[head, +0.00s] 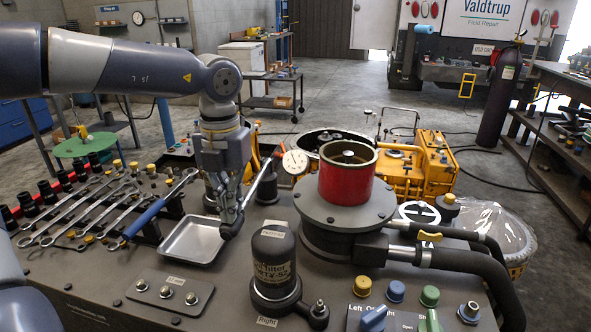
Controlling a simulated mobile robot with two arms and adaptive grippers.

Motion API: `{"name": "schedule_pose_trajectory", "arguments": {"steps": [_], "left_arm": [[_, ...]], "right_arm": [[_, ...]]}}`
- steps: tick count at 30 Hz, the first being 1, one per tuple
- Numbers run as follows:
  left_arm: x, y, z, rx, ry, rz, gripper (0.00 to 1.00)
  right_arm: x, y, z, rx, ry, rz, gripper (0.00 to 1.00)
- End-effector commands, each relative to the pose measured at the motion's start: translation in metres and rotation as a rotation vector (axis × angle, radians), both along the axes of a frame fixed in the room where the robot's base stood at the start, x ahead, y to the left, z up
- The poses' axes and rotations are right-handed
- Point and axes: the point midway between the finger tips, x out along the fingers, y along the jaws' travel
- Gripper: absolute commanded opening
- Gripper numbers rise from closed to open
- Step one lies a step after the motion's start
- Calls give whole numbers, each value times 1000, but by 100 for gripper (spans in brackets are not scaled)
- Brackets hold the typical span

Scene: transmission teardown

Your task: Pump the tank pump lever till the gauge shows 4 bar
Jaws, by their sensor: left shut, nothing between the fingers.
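A round white-faced gauge (295,161) stands behind the bench's back edge, left of the red cylinder; its reading is too small to tell. A lever-like rod with a dark grip (266,167) and an orange-red part rises just left of the gauge; I cannot tell for certain that it is the pump lever. My left gripper (231,232) points down, shut and empty, over the right edge of a metal tray, left of and in front of the rod. It seems apart from the rod. My arm hides part of the area behind. My right gripper is not in view.
A black filter (274,262) stands right of the tray (190,242). A red cylinder (347,174) on a round flange stands beyond it. Wrenches (110,208) and sockets fill the bench's left. Coloured caps and thick hoses (455,262) are at right. Yellow machinery (425,165) stands behind.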

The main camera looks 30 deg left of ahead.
Motion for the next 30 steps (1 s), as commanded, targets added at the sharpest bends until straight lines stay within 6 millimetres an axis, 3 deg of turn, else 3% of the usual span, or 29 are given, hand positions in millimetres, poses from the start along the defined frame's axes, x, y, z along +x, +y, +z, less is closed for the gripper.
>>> {"name": "schedule_pose_trajectory", "arguments": {"steps": [5, 24, 30], "left_arm": [[1, 0, 4, 0, -3, 0, 0], [0, 0, 82, 0, -1, 0, 0], [0, 0, 83, 0, -1, 0, 0]], "right_arm": [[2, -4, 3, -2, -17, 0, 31], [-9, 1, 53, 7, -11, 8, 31], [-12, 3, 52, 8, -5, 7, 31]]}}
